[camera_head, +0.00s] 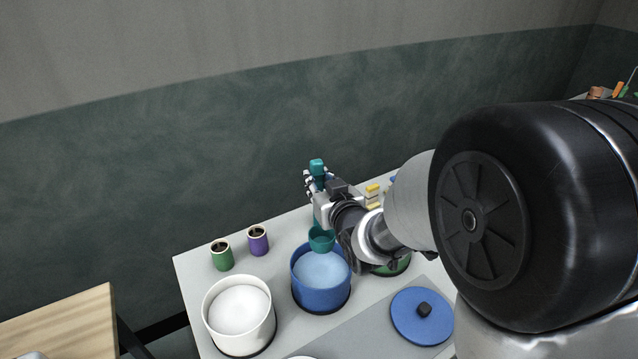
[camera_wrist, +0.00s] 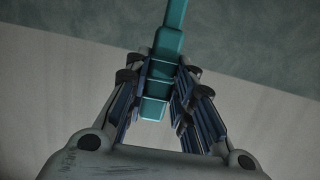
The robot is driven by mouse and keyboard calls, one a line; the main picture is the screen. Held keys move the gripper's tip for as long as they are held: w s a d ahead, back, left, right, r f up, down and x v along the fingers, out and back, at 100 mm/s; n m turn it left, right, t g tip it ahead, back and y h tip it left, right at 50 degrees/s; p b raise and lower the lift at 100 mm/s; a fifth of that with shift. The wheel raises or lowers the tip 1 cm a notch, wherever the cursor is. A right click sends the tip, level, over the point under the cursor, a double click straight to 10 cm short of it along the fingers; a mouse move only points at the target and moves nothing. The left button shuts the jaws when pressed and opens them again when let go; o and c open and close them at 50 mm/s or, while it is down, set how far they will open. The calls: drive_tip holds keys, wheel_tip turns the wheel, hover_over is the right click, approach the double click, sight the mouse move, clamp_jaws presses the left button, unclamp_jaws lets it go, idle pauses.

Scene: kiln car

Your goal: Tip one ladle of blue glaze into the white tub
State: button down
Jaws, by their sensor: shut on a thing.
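A teal ladle (camera_head: 321,240) is upright in my gripper (camera_head: 316,190), which is shut on its handle. The handle also shows between the fingers in the wrist view (camera_wrist: 158,80); the ladle's bowl is hidden there. In the head view the bowl overlaps the far rim of the blue pot (camera_head: 320,299), which holds light blue glaze (camera_head: 321,270). I cannot tell whether the bowl holds glaze. The white tub (camera_head: 240,338) stands to the left and nearer; whether its pale inside is liquid or bare is unclear.
A green cup (camera_head: 222,258) and a purple cup (camera_head: 259,243) stand behind the white tub. A blue lid (camera_head: 421,317) lies right of the blue pot. A green pot (camera_head: 393,268) and yellow blocks (camera_head: 373,190) are partly hidden by my arm. A wooden table (camera_head: 62,322) is at left.

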drive_tip(key=b, duration=0.8)
hover_over(319, 236)
wheel_tip(319, 236, down, 8)
drive_tip(key=shift+r, duration=0.1)
wheel_tip(319, 236, down, 2)
drive_tip(key=shift+f+b, duration=0.1)
drive_tip(key=shift+b, duration=0.55)
drive_tip(key=shift+f, duration=3.6)
wheel_tip(319, 236, up, 14)
drive_tip(key=p, duration=0.6)
drive_tip(key=shift+r, duration=0.2)
